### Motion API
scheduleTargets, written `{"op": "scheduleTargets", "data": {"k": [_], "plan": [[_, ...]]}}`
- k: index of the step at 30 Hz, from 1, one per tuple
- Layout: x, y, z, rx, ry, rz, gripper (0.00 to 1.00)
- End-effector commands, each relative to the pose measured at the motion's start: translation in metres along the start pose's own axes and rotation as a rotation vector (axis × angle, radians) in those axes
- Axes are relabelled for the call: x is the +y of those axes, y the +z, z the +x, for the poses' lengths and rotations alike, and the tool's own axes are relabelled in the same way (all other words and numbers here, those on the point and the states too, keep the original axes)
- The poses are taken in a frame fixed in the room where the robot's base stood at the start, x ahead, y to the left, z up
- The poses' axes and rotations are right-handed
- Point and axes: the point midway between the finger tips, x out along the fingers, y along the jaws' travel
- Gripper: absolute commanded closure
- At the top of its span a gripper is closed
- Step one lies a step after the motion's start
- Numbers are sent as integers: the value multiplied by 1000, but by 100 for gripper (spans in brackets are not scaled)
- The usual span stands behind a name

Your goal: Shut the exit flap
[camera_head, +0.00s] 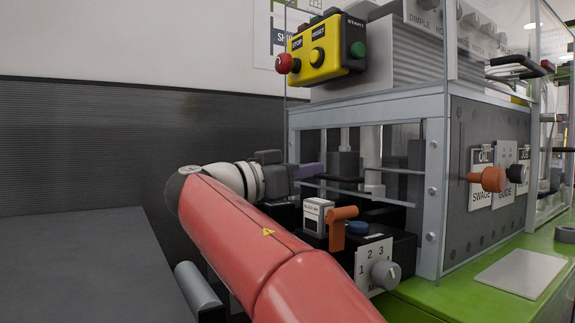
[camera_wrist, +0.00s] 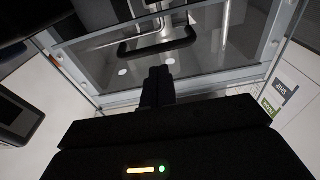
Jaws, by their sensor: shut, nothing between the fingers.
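The exit flap appears to be the clear pane with a pale lower edge (camera_head: 352,193) on the near side of the framed machine. It seems to stand tilted out from the opening, though its clear surface makes the angle hard to judge. A dark bar handle (camera_head: 335,178) shows at the pane, and a black looped handle (camera_wrist: 158,46) shows in the wrist view. My gripper (camera_head: 318,169) is shut and empty in front of the opening, near the handle. In the wrist view my gripper's fingertips (camera_wrist: 160,71) lie just below the handle; contact cannot be told.
A black unit with a numbered knob (camera_head: 385,274), an orange lever (camera_head: 338,228) and a small white box (camera_head: 317,216) sits below the opening. A yellow button box (camera_head: 325,52) hangs above. Metal frame posts (camera_head: 432,195) stand right.

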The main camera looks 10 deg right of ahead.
Motion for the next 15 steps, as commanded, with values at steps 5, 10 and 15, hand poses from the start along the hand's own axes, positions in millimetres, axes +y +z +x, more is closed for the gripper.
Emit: {"op": "scheduleTargets", "data": {"k": [5, 10, 15], "plan": [[1, 8, 9, 1, 1, 0, 100], [0, 9, 9, 1, 0, 1, 100], [0, 9, 9, 1, 0, 1, 100]]}}
